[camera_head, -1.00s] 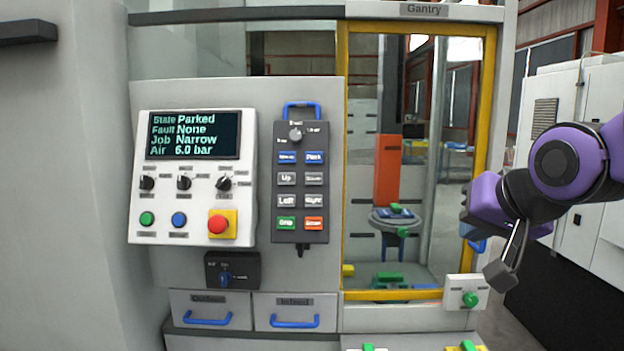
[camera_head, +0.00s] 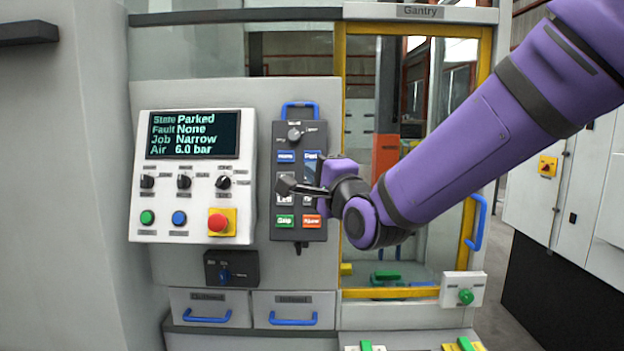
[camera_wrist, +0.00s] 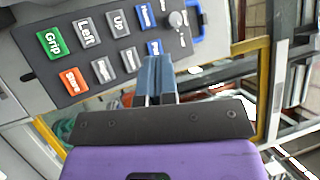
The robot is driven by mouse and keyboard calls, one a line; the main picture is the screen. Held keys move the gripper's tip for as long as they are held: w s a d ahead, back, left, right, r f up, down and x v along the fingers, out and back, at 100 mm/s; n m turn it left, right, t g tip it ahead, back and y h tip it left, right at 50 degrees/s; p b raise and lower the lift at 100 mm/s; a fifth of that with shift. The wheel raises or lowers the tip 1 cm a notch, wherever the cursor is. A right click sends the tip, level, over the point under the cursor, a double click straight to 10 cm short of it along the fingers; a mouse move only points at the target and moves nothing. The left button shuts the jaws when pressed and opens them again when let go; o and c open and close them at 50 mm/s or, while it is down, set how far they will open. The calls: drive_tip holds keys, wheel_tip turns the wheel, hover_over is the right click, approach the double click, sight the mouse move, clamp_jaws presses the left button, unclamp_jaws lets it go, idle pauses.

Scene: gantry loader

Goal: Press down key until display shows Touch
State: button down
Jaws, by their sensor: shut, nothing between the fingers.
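The display (camera_head: 193,134) on the white panel reads State Parked, Fault None, Job Narrow, Air 6.0 bar. The dark key pendant (camera_head: 264,229) hangs right of it, with two columns of keys. The grey Down key (camera_wrist: 129,61) shows in the wrist view between the Right key (camera_wrist: 100,70) and the blue Park key (camera_wrist: 153,47). My gripper (camera_wrist: 156,66) is shut and empty, its blue fingertips in front of the pendant near the Park and Down keys. I cannot tell whether they touch.
A red stop button (camera_head: 218,222) and rotary switches sit on the panel at left. The pendant's knob (camera_head: 295,133) and blue handle (camera_head: 301,106) are above the keys. The yellow-framed door (camera_head: 409,28) is right of the pendant, behind my arm.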

drive_tip(key=shift+a+m+t+y, duration=0.3)
drive_tip(key=shift+a+y, duration=0.1)
drive_tip(key=shift+a, duration=0.15)
drive_tip(key=w+f, duration=0.3)
drive_tip(key=w, duration=0.5)
drive_tip(key=shift+w+d, duration=0.15)
drive_tip(key=shift+w, duration=0.15)
idle(2.0)
drive_tip(key=shift+w+f, duration=0.1)
drive_tip(key=shift+w, duration=0.15)
drive_tip(key=shift+w+f, duration=0.15)
drive_tip(key=shift+w, duration=0.2)
idle(0.8)
drive_tip(key=shift+s, duration=0.1)
drive_tip(key=shift+s+r, duration=0.3)
drive_tip(key=shift+s, duration=0.35)
